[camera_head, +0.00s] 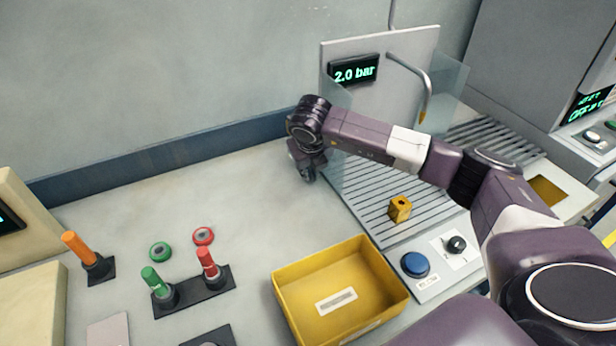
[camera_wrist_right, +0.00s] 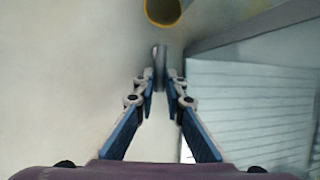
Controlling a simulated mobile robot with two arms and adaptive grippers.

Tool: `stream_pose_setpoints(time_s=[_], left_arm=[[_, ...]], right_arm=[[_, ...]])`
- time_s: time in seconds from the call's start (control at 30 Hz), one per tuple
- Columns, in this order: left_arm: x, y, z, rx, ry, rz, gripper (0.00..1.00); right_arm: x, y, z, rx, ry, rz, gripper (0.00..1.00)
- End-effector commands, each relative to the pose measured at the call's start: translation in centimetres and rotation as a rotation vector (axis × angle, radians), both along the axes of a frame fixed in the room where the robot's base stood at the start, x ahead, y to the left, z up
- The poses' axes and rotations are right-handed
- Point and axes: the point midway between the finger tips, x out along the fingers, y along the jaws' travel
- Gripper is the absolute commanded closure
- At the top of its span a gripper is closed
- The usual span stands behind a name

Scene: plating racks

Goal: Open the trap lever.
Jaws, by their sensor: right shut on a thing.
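My right gripper (camera_head: 304,172) hangs beside the left edge of the slatted rinse station, near its clear side panel. In the right wrist view my fingers (camera_wrist_right: 161,80) are closed around a thin grey upright piece (camera_wrist_right: 160,54), which looks like the trap lever. In the head view the lever is hidden behind my gripper and arm. My left gripper is in neither view.
The station has a slatted grate (camera_head: 372,182), a brass block (camera_head: 400,208), a blue button (camera_head: 415,264) and a spout (camera_head: 424,85). A yellow bin (camera_head: 290,290) stands in front. Colored upright handles, including an orange one (camera_head: 80,247), stand left.

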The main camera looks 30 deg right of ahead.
Motion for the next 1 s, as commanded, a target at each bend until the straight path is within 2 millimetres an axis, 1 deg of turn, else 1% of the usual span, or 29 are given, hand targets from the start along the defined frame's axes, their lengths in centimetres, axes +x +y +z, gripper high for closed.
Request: stream_pose_setpoints(time_s=[0.1,0.57,0.6,0.73,0.77,1.0], left_arm=[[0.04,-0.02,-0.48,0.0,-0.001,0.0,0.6],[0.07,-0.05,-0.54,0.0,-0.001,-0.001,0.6],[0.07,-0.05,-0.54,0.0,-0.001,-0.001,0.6],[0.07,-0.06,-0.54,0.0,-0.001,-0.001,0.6],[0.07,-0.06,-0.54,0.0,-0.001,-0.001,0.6],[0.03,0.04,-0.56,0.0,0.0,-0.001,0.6]], right_arm=[[0.07,-0.21,0.02,-0.001,-0.003,0.024,1.0],[0.08,-0.24,0.18,0.0,-0.003,0.039,1.0],[0.08,-0.24,0.18,0.0,-0.003,0.039,0.88],[0.07,-0.24,0.15,0.0,-0.003,0.039,0.74],[0.05,-0.23,0.13,0.0,-0.002,0.039,0.72],[0.0,-0.21,0.07,0.0,-0.001,0.039,0.72]])
